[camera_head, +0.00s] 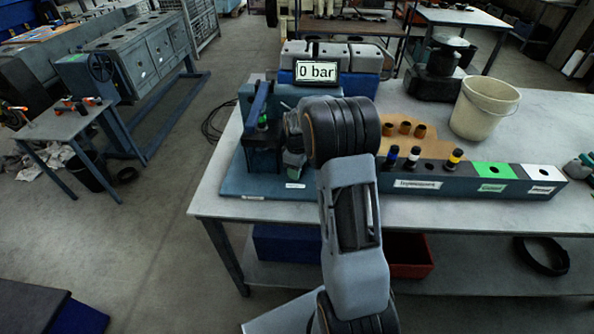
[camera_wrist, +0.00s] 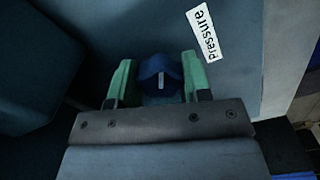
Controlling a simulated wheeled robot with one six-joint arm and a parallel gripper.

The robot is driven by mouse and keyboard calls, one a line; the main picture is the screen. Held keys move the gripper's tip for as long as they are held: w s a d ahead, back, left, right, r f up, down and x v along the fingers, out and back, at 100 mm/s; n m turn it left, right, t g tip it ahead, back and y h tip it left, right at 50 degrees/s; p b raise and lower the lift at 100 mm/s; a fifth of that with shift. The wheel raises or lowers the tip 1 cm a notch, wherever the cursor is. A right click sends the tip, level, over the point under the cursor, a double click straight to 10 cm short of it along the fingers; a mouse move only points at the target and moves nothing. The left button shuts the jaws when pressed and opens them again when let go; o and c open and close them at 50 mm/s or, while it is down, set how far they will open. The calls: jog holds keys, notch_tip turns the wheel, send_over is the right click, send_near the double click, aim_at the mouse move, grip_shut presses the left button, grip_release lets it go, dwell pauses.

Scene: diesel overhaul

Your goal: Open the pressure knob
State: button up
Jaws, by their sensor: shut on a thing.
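The pressure knob (camera_wrist: 161,72) is dark blue and round, with a short white mark that stands about upright in the wrist view. A white label reading "Pressure" (camera_wrist: 202,34) is on the blue panel beside it. My gripper (camera_wrist: 159,66) has its two green fingers on either side of the knob and is shut on it. In the head view my arm hides the knob, and the gripper shows only in part beside the blue test stand (camera_head: 232,180). The display (camera_head: 315,72) above the stand reads 0 bar.
On the workbench (camera_head: 536,215), a rack (camera_head: 430,182) with several injector-like parts and labelled slots stands right of my arm. A pale bucket (camera_head: 484,107) stands behind it. A blue lever (camera_head: 257,101) rises at the stand's left. The floor at left is partly clear.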

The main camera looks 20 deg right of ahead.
jog(key=n+b, duration=0.1)
jog(key=n, duration=0.5)
jog(key=shift+w, duration=0.1)
jog(key=shift+d+n, duration=0.1)
jog(key=shift+n, duration=0.2)
dwell(0.4)
jog(key=o, duration=0.9)
